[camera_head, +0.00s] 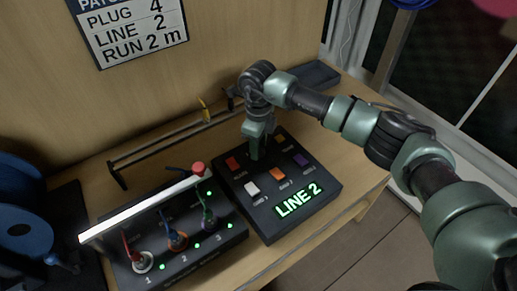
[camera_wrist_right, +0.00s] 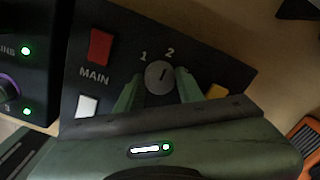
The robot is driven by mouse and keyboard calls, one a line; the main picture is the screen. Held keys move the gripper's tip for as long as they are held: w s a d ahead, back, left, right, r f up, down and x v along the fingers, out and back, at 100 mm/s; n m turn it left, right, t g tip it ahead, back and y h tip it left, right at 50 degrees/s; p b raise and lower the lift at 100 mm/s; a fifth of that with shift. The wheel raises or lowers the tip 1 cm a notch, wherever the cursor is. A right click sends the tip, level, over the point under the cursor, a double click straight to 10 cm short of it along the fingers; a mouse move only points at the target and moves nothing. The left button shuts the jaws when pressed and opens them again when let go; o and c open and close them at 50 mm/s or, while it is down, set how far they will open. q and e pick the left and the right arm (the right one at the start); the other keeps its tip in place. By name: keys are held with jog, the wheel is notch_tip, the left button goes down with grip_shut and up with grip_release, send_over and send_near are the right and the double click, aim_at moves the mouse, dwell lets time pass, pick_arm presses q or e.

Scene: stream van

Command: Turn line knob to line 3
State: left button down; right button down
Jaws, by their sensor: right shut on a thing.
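The line knob (camera_wrist_right: 159,75) is a round grey dial on a dark control box (camera_wrist_right: 205,65) in the right wrist view. Labels 1 and 2 show above it; no 3 is visible. A dark mark on the dial points roughly toward 2. My right gripper (camera_wrist_right: 158,90) is shut on the knob, one finger on each side. In the head view my right gripper (camera_head: 254,152) reaches down onto the far part of the box and hides the knob. The green display (camera_head: 298,202) on the box reads LINE 2. My left gripper is not in view.
A red switch (camera_head: 233,163), a white button (camera_head: 251,188) and an orange button (camera_head: 278,174) sit on the box. A plug panel (camera_head: 185,255) with a white bar (camera_head: 140,210) stands to its left. A wall sign (camera_head: 130,28) reads PLUG 4, LINE 2, RUN 2 m.

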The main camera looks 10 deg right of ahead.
jog(key=m+b, duration=0.2)
jog(key=m, duration=0.4)
jog(key=shift+m, duration=0.3)
jog(key=m+b, duration=0.1)
jog(key=m, duration=0.5)
jog(key=shift+r, duration=0.1)
jog(key=shift+b, duration=0.3)
jog(key=c, duration=0.9)
grip_release()
notch_tip(320, 180, up, 8)
jog(key=shift+f+b, duration=0.15)
jog(key=shift+b, duration=0.55)
